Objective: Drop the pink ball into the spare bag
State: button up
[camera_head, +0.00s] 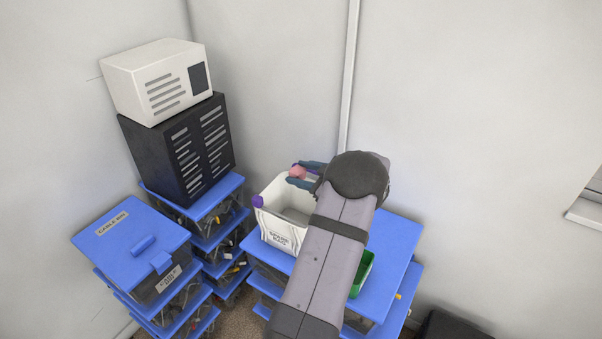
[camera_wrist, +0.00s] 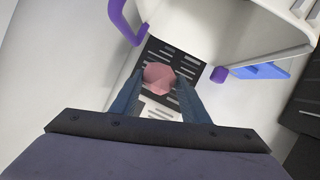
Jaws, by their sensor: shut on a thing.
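The pink ball (camera_head: 298,171) is held between the fingertips of my gripper (camera_head: 305,176), which is shut on it. In the wrist view the ball (camera_wrist: 158,78) sits between the two dark blue fingers of my gripper (camera_wrist: 158,88). The spare bag (camera_head: 281,237) is a white open-topped container with a label on its front and purple handles, standing on a blue surface. In the head view my gripper and the ball show at the bag's far upper edge. The wrist view shows part of the bag's white wall (camera_wrist: 275,14) at the upper right. The ball's exact height over the rim is unclear.
A blue-topped table (camera_head: 398,250) holds the bag and a green tray (camera_head: 362,272), partly hidden by my arm. Stacked drawers with a blue lid (camera_head: 125,222), a black vented box (camera_head: 185,155) and a white box (camera_head: 125,85) stand to the left. Walls stand close behind.

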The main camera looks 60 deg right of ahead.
jog(key=shift+f+b, duration=0.7)
jog(key=shift+f, duration=0.35)
jog(key=o, duration=1.1)
jog(key=shift+s, duration=0.1)
jog(key=shift+b+v, duration=1.05)
jog(key=shift+v, duration=2.55)
jog(key=shift+r, duration=0.1)
